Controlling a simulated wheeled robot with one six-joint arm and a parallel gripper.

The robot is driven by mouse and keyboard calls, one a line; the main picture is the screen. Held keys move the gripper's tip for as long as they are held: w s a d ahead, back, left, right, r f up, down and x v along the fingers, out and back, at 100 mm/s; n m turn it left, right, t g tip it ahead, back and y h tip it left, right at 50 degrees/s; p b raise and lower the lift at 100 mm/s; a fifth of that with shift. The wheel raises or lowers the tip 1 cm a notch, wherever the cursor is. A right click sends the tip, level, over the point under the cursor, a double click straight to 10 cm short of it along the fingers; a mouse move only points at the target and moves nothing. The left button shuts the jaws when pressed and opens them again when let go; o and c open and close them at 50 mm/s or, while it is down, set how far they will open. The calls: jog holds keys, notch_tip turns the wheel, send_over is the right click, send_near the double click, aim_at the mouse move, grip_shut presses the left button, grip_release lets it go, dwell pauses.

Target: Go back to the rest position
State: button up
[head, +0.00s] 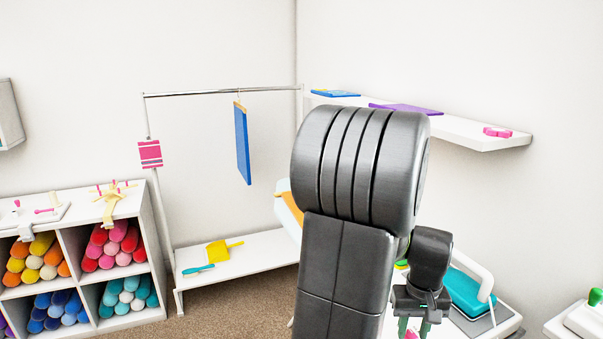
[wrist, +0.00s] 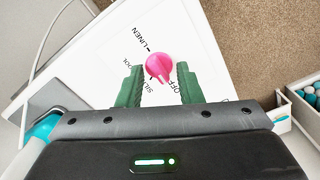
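My gripper (wrist: 158,82) is open, with its two green fingers apart. In the wrist view a pink knob (wrist: 160,63) shows between and slightly beyond the fingertips. I see clear room on both sides of the knob. The knob sits on a white panel (wrist: 112,50) marked LINEN, OFF and other partly covered words. In the head view my gripper (head: 415,324) is low at right of centre, partly cut off by the bottom edge. My arm hides part of the scene behind it.
A teal iron (head: 470,291) stands close to the right of my gripper. A white wall shelf (head: 460,130) is above. A clothes rail (head: 220,92) holds a hanging blue piece (head: 242,145). A low bench (head: 262,250) and cubbies of coloured rolls (head: 158,262) are at left.

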jog(key=m, duration=0.3)
jog(key=shift+m+b, duration=0.4)
jog(key=m+b, duration=0.1)
jog(key=m, duration=0.2)
jog(key=shift+m, duration=0.4)
jog(key=m+b, duration=0.1)
jog(key=m, duration=0.3)
jog(key=shift+m+b, duration=0.3)
jog(key=shift+b, duration=0.05)
jog(key=shift+m+b, duration=0.65)
jog(key=shift+m, duration=1.05)
